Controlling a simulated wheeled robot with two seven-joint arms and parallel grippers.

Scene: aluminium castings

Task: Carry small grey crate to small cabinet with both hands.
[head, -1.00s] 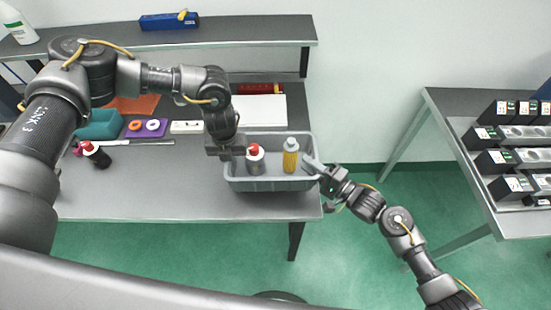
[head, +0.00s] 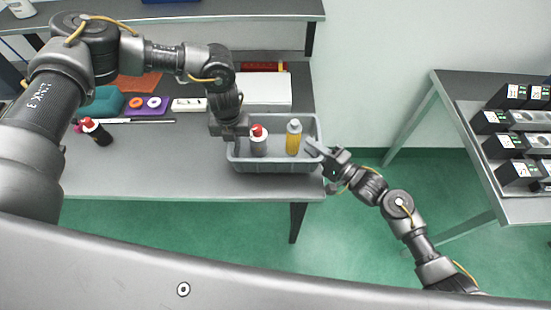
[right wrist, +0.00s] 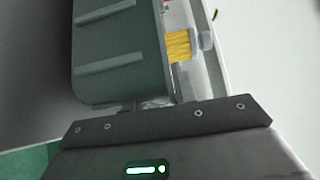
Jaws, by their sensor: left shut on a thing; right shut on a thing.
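The small grey crate (head: 275,166) is at the right end of the grey workbench, upright and level. I cannot tell whether its base touches the top. My left gripper (head: 234,132) is shut on the crate's left side. My right gripper (head: 316,150) is shut on its right side. The right wrist view shows the crate's ribbed outer wall (right wrist: 115,52) beside my right gripper (right wrist: 150,104). I cannot make out a small cabinet.
The workbench (head: 150,172) also holds a white box (head: 268,92), a teal item (head: 104,102) and a fallen dark bottle (head: 97,131) to the left. A second table (head: 447,88) with black-and-white boxes stands at right.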

